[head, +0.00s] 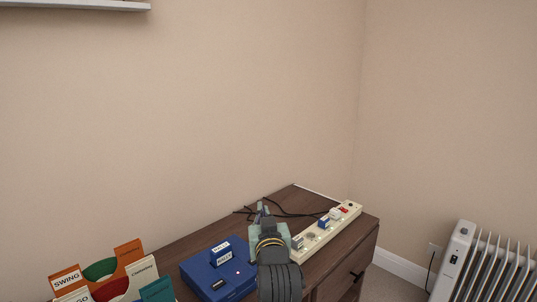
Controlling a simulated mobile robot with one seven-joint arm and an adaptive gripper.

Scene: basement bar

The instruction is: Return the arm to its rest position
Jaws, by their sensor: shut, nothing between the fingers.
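My arm reaches up from the bottom of the head view over the wooden cabinet. My gripper (263,209) is at its far end, above the cabinet top between a blue box and a power strip. The fingers look close together and hold nothing that I can see. My wrist hides part of the cabinet top and the near end of the strip. I cannot tell the exact height of the gripper above the surface.
The wooden cabinet (180,247) carries a blue box (217,268) with white labels, a cream power strip (325,235) with plugs and black cables, and labelled record dividers (130,252) at the left. A white radiator (455,262) stands at the right. A shelf (75,4) is at upper left.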

